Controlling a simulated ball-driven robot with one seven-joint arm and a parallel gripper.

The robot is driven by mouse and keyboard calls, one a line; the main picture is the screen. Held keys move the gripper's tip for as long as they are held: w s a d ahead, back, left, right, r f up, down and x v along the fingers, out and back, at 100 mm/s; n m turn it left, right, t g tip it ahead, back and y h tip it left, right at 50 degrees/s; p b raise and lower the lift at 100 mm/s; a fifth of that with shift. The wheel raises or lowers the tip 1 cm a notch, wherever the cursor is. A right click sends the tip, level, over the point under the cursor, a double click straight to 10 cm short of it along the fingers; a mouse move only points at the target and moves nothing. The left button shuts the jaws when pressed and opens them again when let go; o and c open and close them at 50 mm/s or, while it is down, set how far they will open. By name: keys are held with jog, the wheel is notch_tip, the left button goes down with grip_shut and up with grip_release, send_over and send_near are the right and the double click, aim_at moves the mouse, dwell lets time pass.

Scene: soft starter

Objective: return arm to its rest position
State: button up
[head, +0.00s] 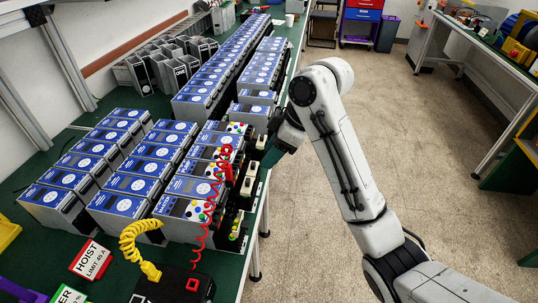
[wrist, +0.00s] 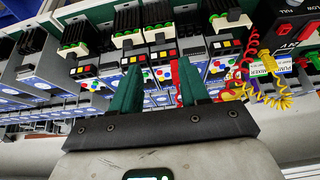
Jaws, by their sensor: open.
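My gripper (wrist: 160,82) is open in the wrist view, its two green fingers apart with nothing held between them. In the head view my gripper (head: 270,156) is at the right edge of the bench, close beside the front row of soft starters (head: 190,186); its fingers are partly hidden there. My white arm (head: 342,165) reaches from the lower right over the floor to the bench edge. In the wrist view a red object (wrist: 194,80) shows behind the right finger; I cannot tell whether it touches.
A green bench (head: 60,135) carries several rows of blue-topped units. A red coiled cord (head: 214,190) and a yellow coiled cord (head: 132,240) run near a black box (head: 172,286). The floor (head: 430,130) right of the bench is clear up to another bench (head: 480,50).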

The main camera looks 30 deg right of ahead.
dwell(0.4)
jog(key=s+a+f+m, duration=0.3)
jog(key=s+f+m, duration=0.3)
jog(key=s+f, duration=1)
jog(key=s+d+f+m+g+h, duration=0.1)
jog(key=s+d+f, duration=0.3)
jog(key=s, duration=0.6)
jog(key=s+d+f+m+g+h, duration=0.1)
jog(key=s+d+f+m+h, duration=0.2)
jog(key=s, duration=0.6)
jog(key=shift+s+d+f+m+h, duration=0.4)
jog(key=shift+d+f+m, duration=0.1)
jog(key=shift+m, duration=0.2)
